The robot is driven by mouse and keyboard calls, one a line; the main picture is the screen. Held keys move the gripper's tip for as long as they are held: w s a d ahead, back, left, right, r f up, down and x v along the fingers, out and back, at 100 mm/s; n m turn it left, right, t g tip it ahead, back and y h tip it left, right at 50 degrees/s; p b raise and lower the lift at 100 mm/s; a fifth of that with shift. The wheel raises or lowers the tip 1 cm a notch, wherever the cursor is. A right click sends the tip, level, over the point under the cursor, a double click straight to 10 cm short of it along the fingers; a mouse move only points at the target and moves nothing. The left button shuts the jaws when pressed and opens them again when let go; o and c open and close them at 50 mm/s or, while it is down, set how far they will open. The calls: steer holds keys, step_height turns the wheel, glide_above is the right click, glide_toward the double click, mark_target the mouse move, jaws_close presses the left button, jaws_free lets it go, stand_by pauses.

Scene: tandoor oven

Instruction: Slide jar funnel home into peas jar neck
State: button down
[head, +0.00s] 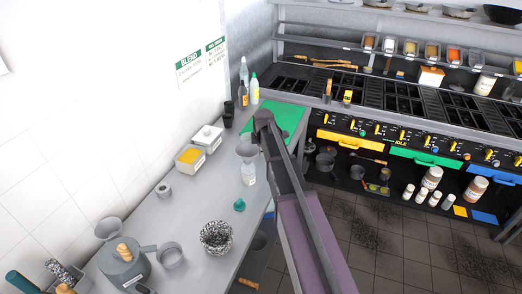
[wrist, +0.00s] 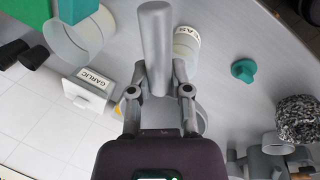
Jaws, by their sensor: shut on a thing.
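In the wrist view my gripper (wrist: 156,78) is shut on a thick grey rod, which looks like the funnel's handle.
The garlic container (head: 207,137) and a yellow-filled container (head: 190,158) stand by the wall. A teal cone (head: 239,206) and a speckled bowl (head: 215,237) are nearer. A green board (head: 284,118) and bottles (head: 254,90) are behind. Counter between jar and grey ring (head: 163,190) is clear.

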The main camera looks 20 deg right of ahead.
steer(key=shift+f+b, duration=0.35)
steer(key=shift+f, duration=0.1)
steer(key=shift+c, duration=2.4)
jaws_free()
steer(key=shift+r, duration=0.1)
steer(key=p+v, duration=0.8)
steer(key=shift+s, duration=0.1)
steer(key=s+a+f+m+g+b, duration=0.1)
steer(key=s+f+m+b, duration=0.2)
steer(key=s, duration=0.5)
steer(key=s+a+f+m+g+b, duration=0.1)
steer(key=s+f+m+b, duration=0.3)
steer(key=s+m, duration=0.4)
steer(key=s+a+f+m+g+b, duration=0.1)
steer(key=s+a+f+m+b, duration=0.2)
steer(key=s, duration=0.7)
steer(key=shift+s+a+f+m+b, duration=0.15)
steer(key=shift+a+f+m+b, duration=0.1)
steer(key=shift+f+m+b, duration=0.9)
